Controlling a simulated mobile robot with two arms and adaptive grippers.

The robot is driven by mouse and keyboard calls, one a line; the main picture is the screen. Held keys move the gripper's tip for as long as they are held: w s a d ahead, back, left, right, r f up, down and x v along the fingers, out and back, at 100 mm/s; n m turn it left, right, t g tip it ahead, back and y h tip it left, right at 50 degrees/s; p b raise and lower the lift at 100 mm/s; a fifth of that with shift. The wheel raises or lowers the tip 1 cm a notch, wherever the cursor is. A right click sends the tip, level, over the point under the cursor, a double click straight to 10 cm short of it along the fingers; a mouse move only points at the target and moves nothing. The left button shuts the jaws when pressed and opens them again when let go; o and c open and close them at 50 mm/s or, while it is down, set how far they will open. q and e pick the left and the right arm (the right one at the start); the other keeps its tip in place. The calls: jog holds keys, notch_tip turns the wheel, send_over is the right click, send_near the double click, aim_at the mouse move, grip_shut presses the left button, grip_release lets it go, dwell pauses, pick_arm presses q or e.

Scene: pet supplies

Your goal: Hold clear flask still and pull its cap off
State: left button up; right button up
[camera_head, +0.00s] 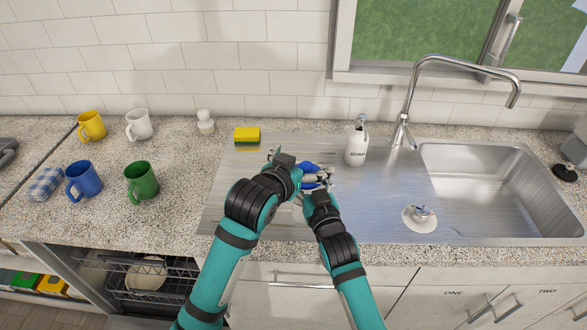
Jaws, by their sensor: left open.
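My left gripper (304,173) is over the left part of the steel drainboard, with its jaws open. My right gripper (318,184) is right beside it, and the two nearly touch or overlap. A small blue thing (309,168) shows between them; whether it is the flask's cap cannot be told. No clear flask body can be made out; the grippers and arms hide much of that spot. Whether the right jaws are open or shut is too small and covered to see.
A soap bottle (356,147) stands close to the right of my grippers, and a yellow sponge (247,136) lies behind left. The faucet (403,130) and sink (470,165) are right. Several mugs, including a green mug (141,182), stand left. A white drain plug (420,218) lies right.

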pick_arm(q)
jog(key=shift+v, duration=2.55)
pick_arm(e)
jog(key=o, duration=1.8)
jog(key=shift+o, duration=0.2)
